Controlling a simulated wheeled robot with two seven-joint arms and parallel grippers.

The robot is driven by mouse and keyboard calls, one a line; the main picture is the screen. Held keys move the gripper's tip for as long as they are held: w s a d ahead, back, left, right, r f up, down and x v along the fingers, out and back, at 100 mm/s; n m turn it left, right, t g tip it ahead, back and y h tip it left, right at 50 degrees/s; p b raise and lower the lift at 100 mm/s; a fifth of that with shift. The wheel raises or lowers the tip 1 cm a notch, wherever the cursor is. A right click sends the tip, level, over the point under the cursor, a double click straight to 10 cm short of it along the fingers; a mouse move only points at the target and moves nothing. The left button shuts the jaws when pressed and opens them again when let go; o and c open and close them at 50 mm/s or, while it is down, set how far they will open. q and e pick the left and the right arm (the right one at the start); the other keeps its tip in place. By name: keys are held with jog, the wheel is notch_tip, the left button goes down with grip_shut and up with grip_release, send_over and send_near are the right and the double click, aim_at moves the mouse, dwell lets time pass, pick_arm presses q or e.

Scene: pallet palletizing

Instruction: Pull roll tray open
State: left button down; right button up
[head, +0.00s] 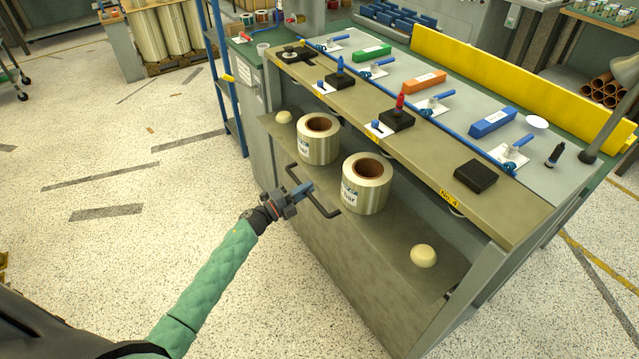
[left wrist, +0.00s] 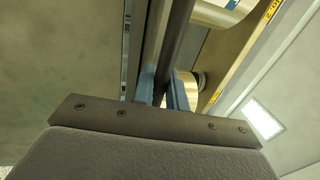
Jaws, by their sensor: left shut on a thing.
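The roll tray (head: 385,232) is a grey-green shelf under the workbench top and sticks out in front of it. Two cream rolls (head: 368,190) (head: 318,148) stand upright on it, with a pale round knob at each end. A dark bar handle (head: 327,211) is on the tray's front. My left gripper (head: 303,191) is shut on this handle. In the left wrist view, the dark handle bar (left wrist: 178,45) runs between the blue fingertips (left wrist: 164,92), and part of a roll (left wrist: 222,12) shows beyond. My right gripper is not in view.
The bench top (head: 500,198) holds black blocks, colored boxes and blue-handled clamps, with a yellow barrier (head: 520,80) behind. A blue ladder-like frame (head: 222,75) stands left of the bench. The speckled floor (head: 130,170) in front of the bench is clear.

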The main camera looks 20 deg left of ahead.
pick_arm(q)
jog(key=r+v, duration=0.2)
jog(key=v, duration=0.8)
jog(key=shift+s, duration=0.15)
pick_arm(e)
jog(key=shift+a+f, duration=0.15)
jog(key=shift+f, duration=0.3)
pick_arm(q)
jog(key=shift+a, duration=0.15)
jog(key=c, duration=1.5)
grip_release()
jog(key=shift+o, duration=0.2)
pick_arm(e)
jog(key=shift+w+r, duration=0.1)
pick_arm(q)
jog(key=b+v, duration=0.2)
jog(key=v, duration=0.6)
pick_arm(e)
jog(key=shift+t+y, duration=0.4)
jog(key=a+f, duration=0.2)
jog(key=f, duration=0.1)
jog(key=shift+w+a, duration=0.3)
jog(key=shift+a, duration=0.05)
